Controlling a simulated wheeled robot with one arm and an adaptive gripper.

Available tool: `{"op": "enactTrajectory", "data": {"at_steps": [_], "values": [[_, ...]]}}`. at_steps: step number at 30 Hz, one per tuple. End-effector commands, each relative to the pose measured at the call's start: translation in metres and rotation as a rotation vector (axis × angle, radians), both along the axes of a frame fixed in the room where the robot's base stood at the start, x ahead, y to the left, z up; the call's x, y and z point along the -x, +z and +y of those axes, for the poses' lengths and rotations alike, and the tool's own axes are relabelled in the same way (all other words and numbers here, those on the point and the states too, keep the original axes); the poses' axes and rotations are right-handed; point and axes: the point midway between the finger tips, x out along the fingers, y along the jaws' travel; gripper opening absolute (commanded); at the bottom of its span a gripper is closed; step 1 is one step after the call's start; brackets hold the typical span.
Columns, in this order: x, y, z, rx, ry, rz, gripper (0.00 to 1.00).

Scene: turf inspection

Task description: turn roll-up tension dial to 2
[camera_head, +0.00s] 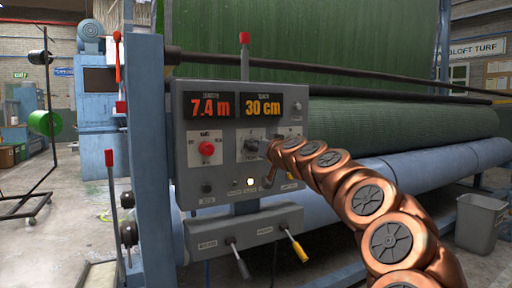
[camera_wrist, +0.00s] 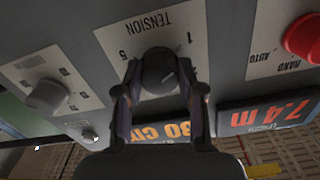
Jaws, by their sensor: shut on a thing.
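The dark round tension dial (camera_wrist: 158,62) is on a pale plate marked TENSION, with 1 and 5 at its two sides; the wrist view shows it upside down. My gripper (camera_wrist: 160,76) has a finger on each side of the dial and is shut on it. The dial's pointer setting is hard to read. In the head view the dial (camera_head: 251,145) is in the middle of the grey control panel (camera_head: 182,120), partly hidden by my gripper (camera_head: 265,148).
A red knob (camera_head: 207,149) marked HAND and AUTO is beside the dial. Another knob (camera_wrist: 47,96) is on the other side. Displays above read 7.4 m and 30 cm. Levers (camera_head: 238,260) stick out below. A green turf roll (camera_head: 400,125) is behind my arm.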

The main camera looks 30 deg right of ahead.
Motion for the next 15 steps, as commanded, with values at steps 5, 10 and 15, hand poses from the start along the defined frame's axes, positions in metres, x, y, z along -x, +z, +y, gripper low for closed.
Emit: {"op": "enactTrajectory", "data": {"at_steps": [5, 10, 15], "values": [[0.0, 0.0, 0.0001, 0.0, 0.0, 0.0, 0.04], [0.0, 0.0007, 0.0003, -0.017, 0.0, -0.001, 0.04], [-0.0002, 0.0018, 0.0005, -0.08, 0.001, -0.006, 0.04]]}}
